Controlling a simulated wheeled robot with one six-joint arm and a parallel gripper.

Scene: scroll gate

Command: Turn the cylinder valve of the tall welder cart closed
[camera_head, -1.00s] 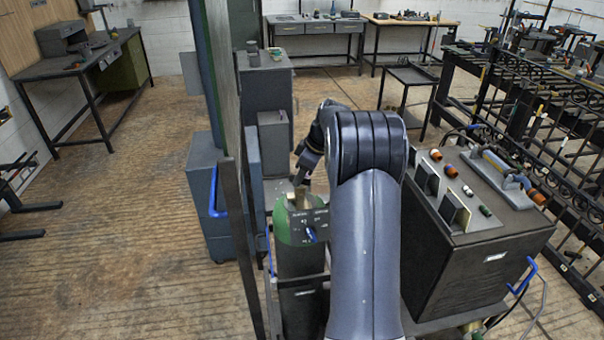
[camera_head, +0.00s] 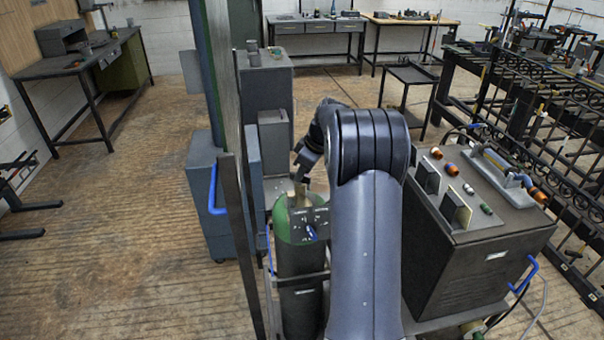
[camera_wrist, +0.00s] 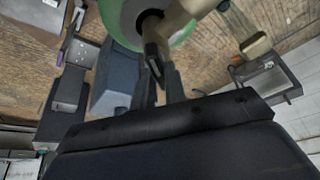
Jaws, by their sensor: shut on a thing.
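The green gas cylinder (camera_head: 298,262) stands upright on the welder cart, left of my arm. A tan valve body (camera_head: 301,200) sits on its top, with a small dark plate and a blue part (camera_head: 311,232) in front. My gripper (camera_head: 303,181) reaches down to the valve from behind my arm link, which hides part of it. In the wrist view the green cylinder top (camera_wrist: 118,22) and the tan valve (camera_wrist: 178,18) are close ahead. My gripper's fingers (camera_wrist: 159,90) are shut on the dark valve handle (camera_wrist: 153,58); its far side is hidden.
The dark welder box (camera_head: 470,275) with knobs and a handle stands right of my arm. A tall board and post (camera_head: 232,190) with a blue handle rise close on the left. Grey cabinets (camera_head: 268,95) stand behind. Floor at the left is open.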

